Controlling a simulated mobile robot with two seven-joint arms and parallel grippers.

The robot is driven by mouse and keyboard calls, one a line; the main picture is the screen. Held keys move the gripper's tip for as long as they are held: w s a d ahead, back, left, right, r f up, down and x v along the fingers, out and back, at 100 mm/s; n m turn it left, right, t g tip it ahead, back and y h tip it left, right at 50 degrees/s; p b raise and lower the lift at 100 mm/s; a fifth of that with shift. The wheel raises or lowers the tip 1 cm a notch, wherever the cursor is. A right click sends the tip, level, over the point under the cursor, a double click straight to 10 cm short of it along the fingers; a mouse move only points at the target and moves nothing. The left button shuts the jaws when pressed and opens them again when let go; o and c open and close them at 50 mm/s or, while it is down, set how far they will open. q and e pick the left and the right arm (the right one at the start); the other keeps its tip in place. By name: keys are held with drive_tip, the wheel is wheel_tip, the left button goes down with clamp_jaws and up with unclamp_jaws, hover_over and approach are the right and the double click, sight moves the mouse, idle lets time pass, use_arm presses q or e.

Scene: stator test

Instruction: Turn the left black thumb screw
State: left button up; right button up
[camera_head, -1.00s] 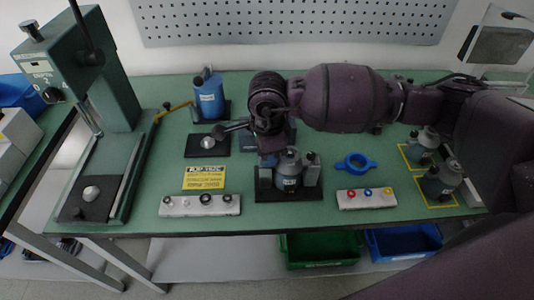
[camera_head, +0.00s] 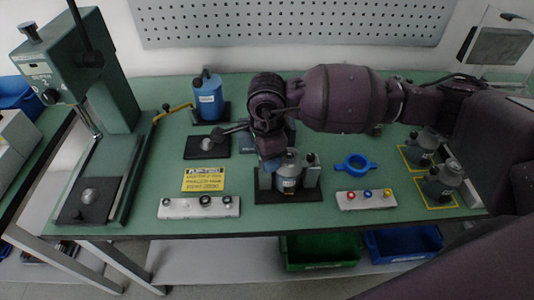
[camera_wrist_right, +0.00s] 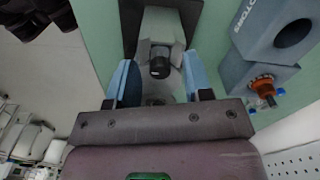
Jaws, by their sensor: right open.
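The work fixture (camera_head: 285,197) is a dark base at the front middle of the bench. It holds a grey stator housing (camera_head: 288,172) between two grey posts. A black thumb screw (camera_head: 310,158) sits on the right post. The top of the left post (camera_head: 265,181) is hidden by my right gripper (camera_head: 268,160) in the head view. In the right wrist view my right gripper (camera_wrist_right: 159,84) is open, with one blue finger on each side of a black thumb screw (camera_wrist_right: 160,67) on a grey post. Gaps show between screw and fingers. My left gripper is not in view.
A blue ring (camera_head: 356,162) and a white strip with coloured knobs (camera_head: 366,199) lie right of the fixture. Another white strip (camera_head: 198,208) and a yellow label (camera_head: 203,179) lie left. A green press (camera_head: 108,90) stands far left. A blue unit (camera_head: 208,97) stands behind.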

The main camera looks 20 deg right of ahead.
wheel_tip(320, 180, up, 11)
drive_tip(key=shift+p, duration=0.3)
drive_tip(key=shift+f, duration=0.1)
idle(0.4)
